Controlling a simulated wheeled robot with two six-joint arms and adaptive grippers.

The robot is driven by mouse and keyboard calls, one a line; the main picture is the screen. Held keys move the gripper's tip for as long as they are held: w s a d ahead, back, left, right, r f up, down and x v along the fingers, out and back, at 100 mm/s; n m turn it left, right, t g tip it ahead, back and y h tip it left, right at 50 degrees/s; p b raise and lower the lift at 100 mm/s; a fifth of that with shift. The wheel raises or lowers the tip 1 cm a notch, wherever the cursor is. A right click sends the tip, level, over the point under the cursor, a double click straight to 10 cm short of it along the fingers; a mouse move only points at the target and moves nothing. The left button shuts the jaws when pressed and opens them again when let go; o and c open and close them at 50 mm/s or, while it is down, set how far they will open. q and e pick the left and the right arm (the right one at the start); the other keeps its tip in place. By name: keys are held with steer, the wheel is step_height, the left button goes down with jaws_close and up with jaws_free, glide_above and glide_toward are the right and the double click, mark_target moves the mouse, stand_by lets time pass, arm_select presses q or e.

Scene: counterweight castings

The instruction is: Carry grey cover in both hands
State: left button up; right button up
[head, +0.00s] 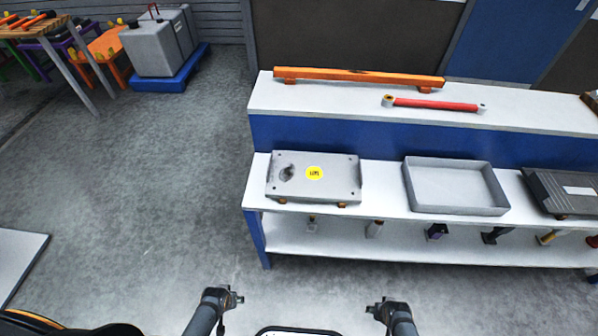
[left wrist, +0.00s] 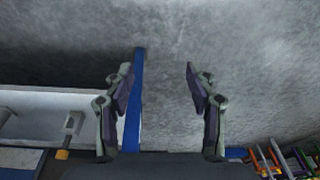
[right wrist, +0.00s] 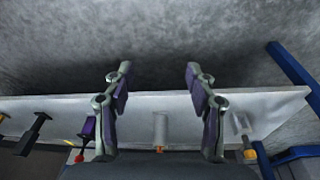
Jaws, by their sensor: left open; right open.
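The grey cover (head: 330,190), a flat rectangular plate with a round yellow label and a dark mark, lies on small orange-brown supports at the left of the white bench top. My left gripper (head: 237,299) and my right gripper (head: 373,308) are at the bottom of the head view, well short of the bench and apart from the cover. Both are empty. The left wrist view shows the left gripper's fingers (left wrist: 158,72) spread, and the right wrist view shows the right gripper's fingers (right wrist: 160,72) spread. The cover is not recognisable in either wrist view.
A grey tray (head: 455,187) and a dark ribbed casting (head: 565,192) stand right of the cover. An orange bar (head: 358,76) and a red cylinder (head: 435,104) lie on the raised back shelf. Several tools hang below the top, above a lower shelf (head: 400,240). Floor (head: 150,200) is clear left.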

arm_select(q)
steer(key=w+d+r+n+t+b, duration=0.1)
steer(key=w+d+r+n, duration=0.2)
steer(key=w+r+n, duration=0.5)
steer(key=w+d+r+n+t+b, duration=0.1)
steer(key=w+d+r+n, duration=0.3)
steer(key=w+r, duration=1.9)
step_height(320, 180, up, 9)
steer(key=n+t, duration=0.1)
steer(key=n, duration=0.3)
steer(key=shift+w+d+h, duration=0.2)
steer(key=shift+w+h, duration=0.1)
steer(key=shift+w, duration=0.1)
arm_select(e)
steer(key=w+a+r+m+t, duration=0.1)
steer(key=w+a+r+m, duration=0.2)
steer(key=w+r+m, duration=0.5)
steer(key=w+a+r+m+t, duration=0.2)
steer(key=w+r+m, duration=0.6)
steer(key=w+r, duration=1.5)
step_height(320, 180, up, 8)
steer(key=shift+w+a+r+y, duration=0.3)
steer(key=shift+a+y, duration=0.1)
steer(key=shift+a, duration=0.6)
arm_select(q)
steer(key=shift+f, duration=0.15)
arm_select(e)
steer(key=shift+f, duration=0.15)
